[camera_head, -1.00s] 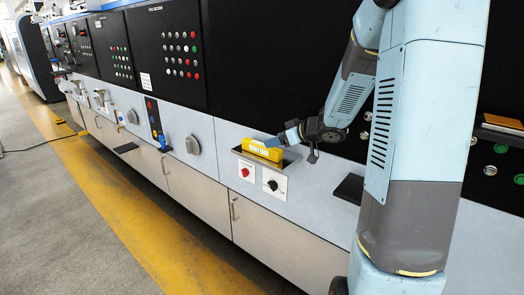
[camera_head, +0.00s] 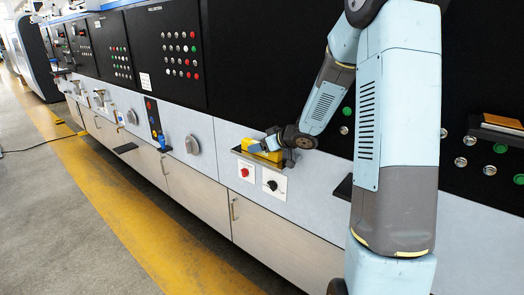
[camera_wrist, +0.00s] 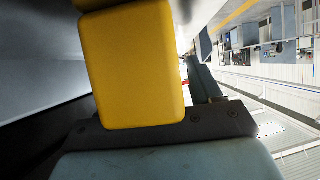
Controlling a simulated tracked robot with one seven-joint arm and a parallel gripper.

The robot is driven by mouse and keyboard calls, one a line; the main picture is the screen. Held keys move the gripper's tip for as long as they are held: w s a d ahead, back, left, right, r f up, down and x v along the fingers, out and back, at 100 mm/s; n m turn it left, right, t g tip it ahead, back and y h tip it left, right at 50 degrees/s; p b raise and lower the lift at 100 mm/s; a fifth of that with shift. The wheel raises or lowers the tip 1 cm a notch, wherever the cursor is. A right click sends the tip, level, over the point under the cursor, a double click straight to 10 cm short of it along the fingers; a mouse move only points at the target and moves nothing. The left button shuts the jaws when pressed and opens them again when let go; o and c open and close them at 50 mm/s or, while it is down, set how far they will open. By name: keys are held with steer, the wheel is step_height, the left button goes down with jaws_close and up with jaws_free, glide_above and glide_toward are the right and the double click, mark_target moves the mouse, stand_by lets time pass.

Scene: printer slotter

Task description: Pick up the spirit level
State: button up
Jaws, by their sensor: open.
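The yellow spirit level (camera_head: 272,156) rests on a small dark shelf (camera_head: 246,157) on the machine's front. My gripper (camera_head: 262,146) is at the level, and its fingers cover part of it in the head view. In the wrist view the level (camera_wrist: 137,65) fills the upper middle as a plain yellow block, close to the dark bar and light blue part of my gripper. My gripper is open and does not hold the level. Contact between fingers and level cannot be told.
A red knob (camera_head: 245,172) and a black knob (camera_head: 272,185) on white plates sit just under the shelf. A grey dial (camera_head: 192,145) is to the left. Another dark ledge (camera_head: 344,187) juts out at the right. The yellow-striped floor (camera_head: 150,225) in front is clear.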

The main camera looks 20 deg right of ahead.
steer(key=shift+c, duration=0.5)
jaws_close()
steer(key=shift+r, duration=0.25)
steer(key=r, duration=0.3)
steer(key=shift+s+r, duration=0.2)
steer(key=s+a+r, duration=0.3)
steer(key=s+r, duration=0.6)
steer(key=s, duration=0.5)
steer(key=s+a+r, duration=0.3)
steer(key=s+a, duration=0.4)
steer(key=a, duration=0.2)
steer(key=shift+a, duration=0.35)
stand_by(0.5)
